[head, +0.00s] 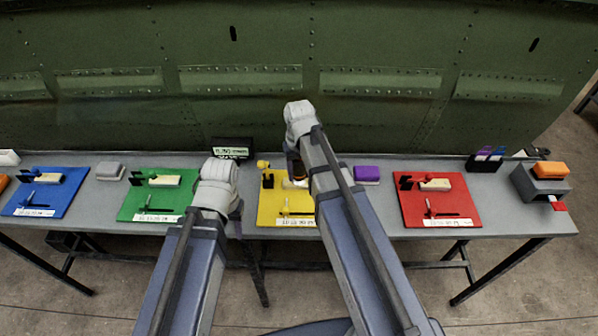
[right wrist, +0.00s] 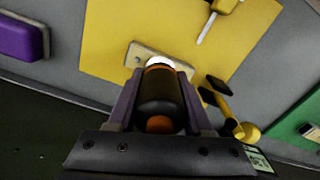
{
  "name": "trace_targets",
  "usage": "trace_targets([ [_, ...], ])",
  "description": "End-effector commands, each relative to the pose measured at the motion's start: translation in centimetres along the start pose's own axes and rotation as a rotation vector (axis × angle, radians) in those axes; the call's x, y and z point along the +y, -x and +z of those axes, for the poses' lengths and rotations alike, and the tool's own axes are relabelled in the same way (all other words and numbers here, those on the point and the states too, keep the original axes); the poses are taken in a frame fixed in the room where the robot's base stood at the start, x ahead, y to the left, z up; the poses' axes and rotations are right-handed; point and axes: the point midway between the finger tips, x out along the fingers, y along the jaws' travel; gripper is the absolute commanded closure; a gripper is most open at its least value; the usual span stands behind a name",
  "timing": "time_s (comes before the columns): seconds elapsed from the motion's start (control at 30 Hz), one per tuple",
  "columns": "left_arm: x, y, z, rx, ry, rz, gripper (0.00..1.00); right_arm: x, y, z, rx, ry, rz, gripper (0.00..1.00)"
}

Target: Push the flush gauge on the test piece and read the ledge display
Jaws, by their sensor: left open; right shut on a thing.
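In the right wrist view my right gripper (right wrist: 158,88) is shut on the flush gauge (right wrist: 160,105), a dark cylinder with orange bands and a pale tip. The tip overlaps the cream test piece (right wrist: 133,57) on the yellow board (right wrist: 108,35); I cannot tell whether they touch. In the head view my right gripper (head: 293,165) is over the yellow board, mostly behind my arm. My left gripper (head: 236,205) is open near the green board's right edge, its fingers largely hidden by the wrist. The ledge display (head: 232,149) is lit at the back; its digits are too small to read.
Blue (head: 62,205), green (head: 130,205) and red (head: 410,212) boards lie along the grey bench (head: 372,215). A purple block (head: 367,174) sits right of the yellow board. A yellow-handled tool (right wrist: 226,100) stands near the gauge. The green fuselage skin (head: 270,60) rises behind.

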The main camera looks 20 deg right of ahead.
Motion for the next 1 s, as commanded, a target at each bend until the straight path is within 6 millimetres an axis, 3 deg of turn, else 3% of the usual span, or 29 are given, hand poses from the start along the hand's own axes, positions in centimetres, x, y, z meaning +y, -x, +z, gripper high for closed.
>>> trace_targets([
  [0.43,0.0,0.3,0.0,0.000,0.000,0.000,0.50,0.0,0.3,0.1,-0.003,0.000,-0.001,1.00],
  [1.0,-0.5,4.7,0.3,0.000,0.000,0.000,0.50,0.0,4.7,0.1,-0.001,0.000,0.000,1.00],
])
